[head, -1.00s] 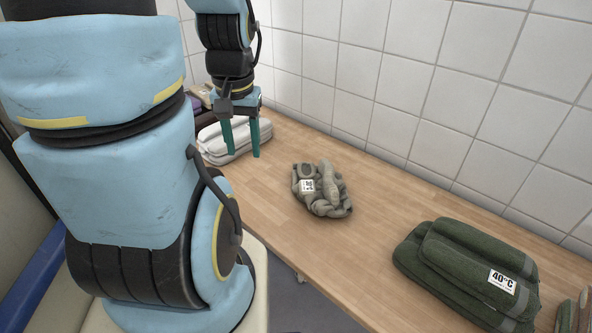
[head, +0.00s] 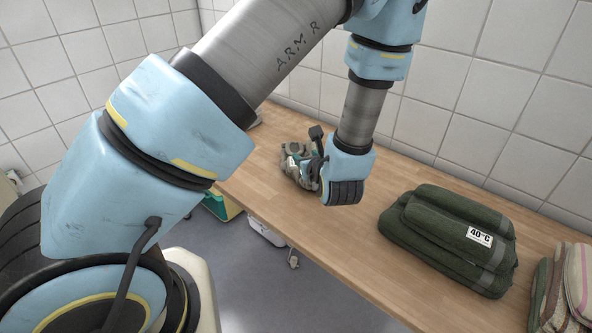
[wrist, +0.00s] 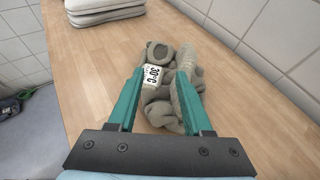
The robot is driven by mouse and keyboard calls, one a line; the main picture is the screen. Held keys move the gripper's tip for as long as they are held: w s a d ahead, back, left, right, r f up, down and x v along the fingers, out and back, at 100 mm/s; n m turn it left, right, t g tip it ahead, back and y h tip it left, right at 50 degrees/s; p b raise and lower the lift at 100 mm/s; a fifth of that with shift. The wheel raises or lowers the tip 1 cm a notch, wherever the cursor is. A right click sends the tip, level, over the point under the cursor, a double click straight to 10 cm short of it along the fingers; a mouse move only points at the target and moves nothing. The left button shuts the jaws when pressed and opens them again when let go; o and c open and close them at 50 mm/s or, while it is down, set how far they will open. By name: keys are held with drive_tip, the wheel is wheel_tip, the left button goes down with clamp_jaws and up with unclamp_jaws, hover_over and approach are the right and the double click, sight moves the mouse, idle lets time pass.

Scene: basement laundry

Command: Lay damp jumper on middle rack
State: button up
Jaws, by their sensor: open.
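A crumpled grey knitted garment with a white label that seems to read 30°C lies on the wooden worktop; it shows in the wrist view (wrist: 160,52) and partly behind my arm in the head view (head: 290,175). My gripper (wrist: 161,78) is open, with its teal fingers on either side of the garment. I cannot tell whether the fingers touch it. In the head view my wrist hides most of the gripper. I cannot tell whether this garment is the jumper. No rack is in view.
A folded dark green stack labelled 40°C (head: 440,245) lies to the right on the worktop (head: 330,262), with striped cloths (head: 570,285) beyond. White folded cloths (wrist: 105,8) lie at the top left of the wrist view. A tiled wall runs behind.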

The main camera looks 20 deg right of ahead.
drive_tip(key=d, duration=0.1)
drive_tip(key=s+d+f+m+h, duration=0.1)
drive_tip(key=s+d+m, duration=0.1)
drive_tip(key=shift+s+f+h, duration=0.1)
drive_tip(key=shift+f+h, duration=0.15)
drive_tip(key=shift+h, duration=0.15)
drive_tip(key=shift+w+d+f, duration=0.1)
drive_tip(key=shift+w+d, duration=0.15)
drive_tip(key=p+x, duration=0.1)
drive_tip(key=x, duration=0.3)
drive_tip(key=shift+w+f, duration=0.15)
drive_tip(key=shift+w, duration=0.1)
drive_tip(key=p+x, duration=0.2)
drive_tip(key=x, duration=0.2)
drive_tip(key=shift+w+d+p, duration=0.2)
drive_tip(key=shift+w+p, duration=0.15)
drive_tip(key=shift+w+d+f, duration=0.1)
drive_tip(key=shift+w+f, duration=0.15)
drive_tip(key=shift+w, duration=0.1)
clamp_jaws()
